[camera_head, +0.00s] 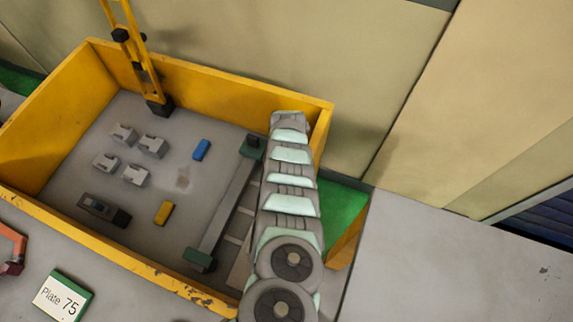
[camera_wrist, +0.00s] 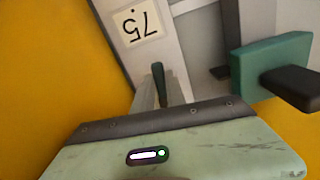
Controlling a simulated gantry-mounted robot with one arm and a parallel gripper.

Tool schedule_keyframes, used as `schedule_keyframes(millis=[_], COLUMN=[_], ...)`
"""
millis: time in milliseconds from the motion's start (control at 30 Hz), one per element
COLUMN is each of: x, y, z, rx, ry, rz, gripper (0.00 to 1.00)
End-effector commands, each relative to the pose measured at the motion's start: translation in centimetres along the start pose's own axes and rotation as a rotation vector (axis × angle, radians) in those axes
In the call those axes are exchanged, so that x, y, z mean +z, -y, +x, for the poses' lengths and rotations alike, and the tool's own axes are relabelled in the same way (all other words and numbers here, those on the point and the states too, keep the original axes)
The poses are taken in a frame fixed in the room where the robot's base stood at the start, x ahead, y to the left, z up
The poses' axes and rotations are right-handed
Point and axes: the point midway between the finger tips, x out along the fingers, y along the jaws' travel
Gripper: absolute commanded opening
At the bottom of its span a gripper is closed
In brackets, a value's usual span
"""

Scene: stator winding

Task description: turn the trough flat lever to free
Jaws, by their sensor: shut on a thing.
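In the wrist view, my gripper (camera_wrist: 155,92) points away from its pale green housing, and its fingers are partly hidden by that housing. The jaws are shut on a slim dark green upright lever (camera_wrist: 158,74), which stands beside a pale strip with an upside-down "75" label (camera_wrist: 138,23). I take this for the trough flat lever; its full shape and angle are hidden. In the head view, my arm covers the gripper and the lever, at the right end of the yellow trough (camera_head: 222,86).
A long grey bar with green end blocks (camera_head: 226,208) lies left of my arm. Its block with a dark handle (camera_wrist: 292,88) is close at right in the wrist view. Several grey blocks, a blue piece (camera_head: 202,149) and a yellow piece (camera_head: 164,213) lie on the trough floor. Yellow walls are near.

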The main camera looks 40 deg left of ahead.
Motion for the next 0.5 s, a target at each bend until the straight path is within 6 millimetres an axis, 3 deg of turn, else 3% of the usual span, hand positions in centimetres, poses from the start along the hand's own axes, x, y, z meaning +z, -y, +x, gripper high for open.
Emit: schedule_keyframes(millis=[100,133,300,400,500], x=[0.00,0.00,0.03,0.01,0.01], y=[0.02,0.02,0.02,0.02,0.02], z=[0.01,0.01,0.02,0.01,0.01], rx=[-0.001,0.000,0.000,0.000,0.000], ry=[0.000,0.000,0.000,0.000,0.000], rz=[0.001,0.001,0.001,0.001,0.001], gripper=[0.00,0.18,0.32,0.38,0.38])
